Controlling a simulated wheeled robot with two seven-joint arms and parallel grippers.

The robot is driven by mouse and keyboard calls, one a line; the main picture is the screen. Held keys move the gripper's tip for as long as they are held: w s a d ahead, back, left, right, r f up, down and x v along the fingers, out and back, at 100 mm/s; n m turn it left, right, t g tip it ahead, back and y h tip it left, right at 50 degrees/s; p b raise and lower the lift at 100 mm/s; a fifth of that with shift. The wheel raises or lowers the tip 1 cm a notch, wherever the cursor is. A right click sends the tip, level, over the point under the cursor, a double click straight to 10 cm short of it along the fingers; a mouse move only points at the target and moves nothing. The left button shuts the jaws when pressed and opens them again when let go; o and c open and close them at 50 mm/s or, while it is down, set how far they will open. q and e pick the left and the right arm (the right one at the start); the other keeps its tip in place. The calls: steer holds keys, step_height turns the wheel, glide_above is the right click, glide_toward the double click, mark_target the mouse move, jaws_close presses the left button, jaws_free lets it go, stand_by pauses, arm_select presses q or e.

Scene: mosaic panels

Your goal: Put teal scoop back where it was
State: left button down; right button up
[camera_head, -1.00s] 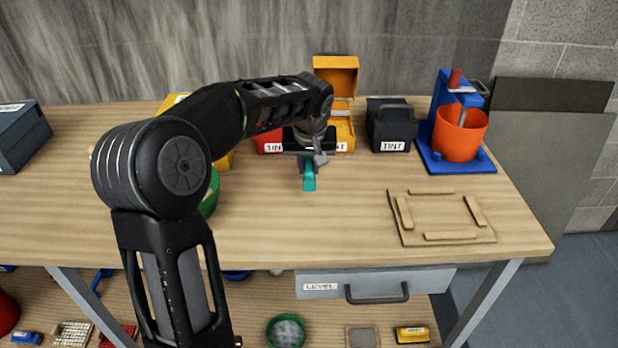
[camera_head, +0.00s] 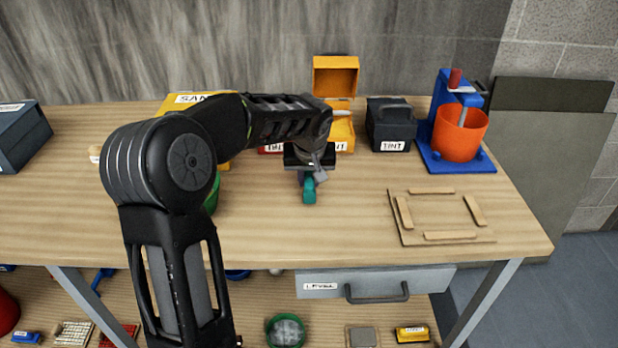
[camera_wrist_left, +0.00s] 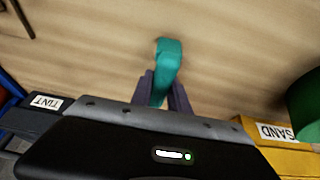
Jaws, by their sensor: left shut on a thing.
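The teal scoop (camera_head: 309,190) hangs from my left gripper (camera_head: 308,176), above the middle of the worktable (camera_head: 345,230). In the left wrist view the teal scoop (camera_wrist_left: 167,62) sticks out between the two dark fingers of the left gripper (camera_wrist_left: 164,92), which is shut on it. Part of the scoop is hidden between the fingers. I cannot tell how high it is above the wood. My right gripper is not in view.
A yellow box with a raised lid (camera_head: 336,75), a dark TINT box (camera_head: 391,125) and a blue stand (camera_head: 445,160) with an orange bucket (camera_head: 459,135) line the back. A wooden frame (camera_head: 440,217) lies at right. A green bowl (camera_head: 212,195) is partly behind my arm.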

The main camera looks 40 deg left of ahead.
arm_select(q)
steer(key=c, duration=1.3)
jaws_free()
steer(key=shift+o, duration=0.2)
steer(key=shift+r+p, duration=0.2)
steer(key=shift+p, duration=0.1)
steer(key=b+v, duration=0.1)
steer(key=v, duration=1)
steer(key=shift+s+d+r, duration=0.1)
steer(key=shift+d+r, duration=0.05)
steer(key=shift+r, duration=0.2)
